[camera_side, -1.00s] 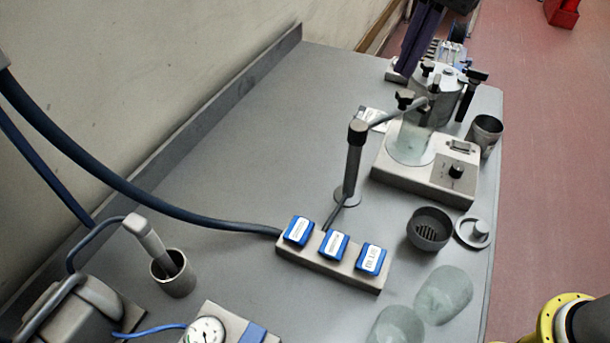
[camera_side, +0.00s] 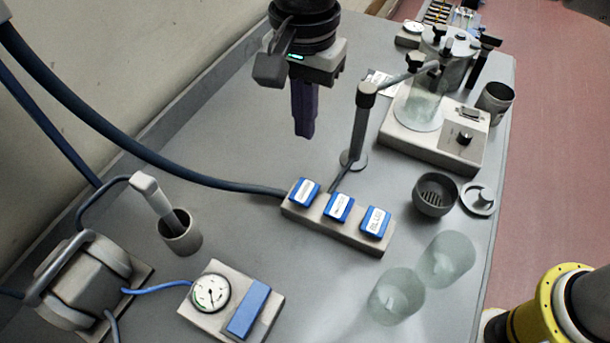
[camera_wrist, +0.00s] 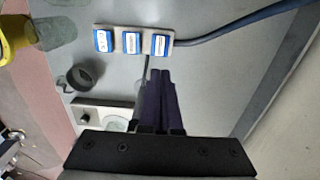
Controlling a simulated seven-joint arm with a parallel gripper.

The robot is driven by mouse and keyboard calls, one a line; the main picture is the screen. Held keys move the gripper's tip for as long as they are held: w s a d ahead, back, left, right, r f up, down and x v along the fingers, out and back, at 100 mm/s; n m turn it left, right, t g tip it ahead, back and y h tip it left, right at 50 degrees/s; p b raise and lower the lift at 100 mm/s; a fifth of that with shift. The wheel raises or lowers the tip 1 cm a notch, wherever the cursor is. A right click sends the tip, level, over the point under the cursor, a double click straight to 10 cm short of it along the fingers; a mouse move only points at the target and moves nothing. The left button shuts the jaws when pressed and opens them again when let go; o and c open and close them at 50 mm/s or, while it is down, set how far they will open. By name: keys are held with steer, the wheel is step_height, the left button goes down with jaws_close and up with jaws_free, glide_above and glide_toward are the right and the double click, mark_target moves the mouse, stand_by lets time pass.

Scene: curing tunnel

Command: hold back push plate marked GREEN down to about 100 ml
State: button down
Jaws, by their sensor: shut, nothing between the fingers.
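Three blue push plates with white labels stand in a row on a grey block (camera_side: 330,229): left (camera_side: 304,191), middle (camera_side: 339,207) and right (camera_side: 375,221). The labels are too small to read surely, so I cannot tell which is GREEN. In the wrist view they show at the top left (camera_wrist: 102,41), (camera_wrist: 132,42), (camera_wrist: 159,45). My gripper (camera_side: 305,134) is shut and empty, its dark purple fingers pointing down. It hangs above the bench, apart from the plates and behind them in the side view. A clear vessel (camera_side: 418,108) stands on a base with a knob; its level is unclear.
A dark upright post (camera_side: 360,130) with a side arm stands behind the block. Two clear beakers (camera_side: 396,296) (camera_side: 445,258) and a dark slotted cup (camera_side: 436,194) are at front right. A gauge box with blue pedal (camera_side: 248,308) is in front. A thick hose (camera_side: 130,165) runs to the block.

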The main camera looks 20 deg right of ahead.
mark_target(307, 191)
step_height(307, 191, down, 14)
steer(key=shift+r, duration=0.25)
steer(key=shift+f, duration=0.15)
stand_by(0.3)
step_height(307, 191, down, 2)
steer(key=shift+f, duration=0.25)
steer(key=shift+s+d+f, duration=0.1)
steer(key=shift+d+f, duration=0.05)
steer(key=shift+f, duration=0.05)
stand_by(3.0)
step_height(307, 191, up, 16)
steer(key=shift+w+a+f, duration=0.15)
steer(key=shift+w+a, duration=0.15)
stand_by(0.5)
stand_by(1.6)
